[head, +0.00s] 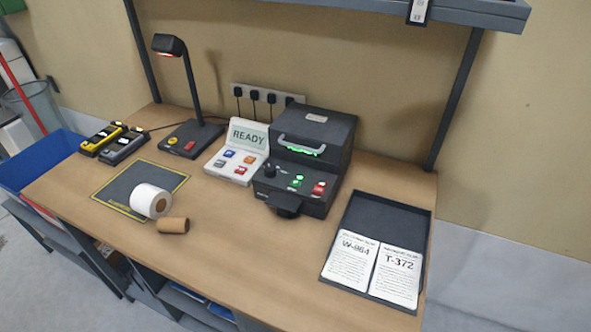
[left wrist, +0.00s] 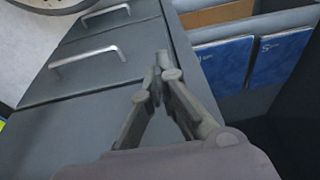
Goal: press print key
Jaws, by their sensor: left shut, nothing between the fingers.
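A label printer (head: 307,160), dark grey with a handle and a green-lit slot, stands at the back middle of the bench. My left gripper (left wrist: 161,66) is shut and empty in the left wrist view, in front of grey drawers (left wrist: 95,75), away from the printer. Neither gripper shows in the head view.
A lamp-like scanner (head: 190,137) stands behind. A dark tray (head: 380,222) at right holds two printed cards. The front middle bench is clear.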

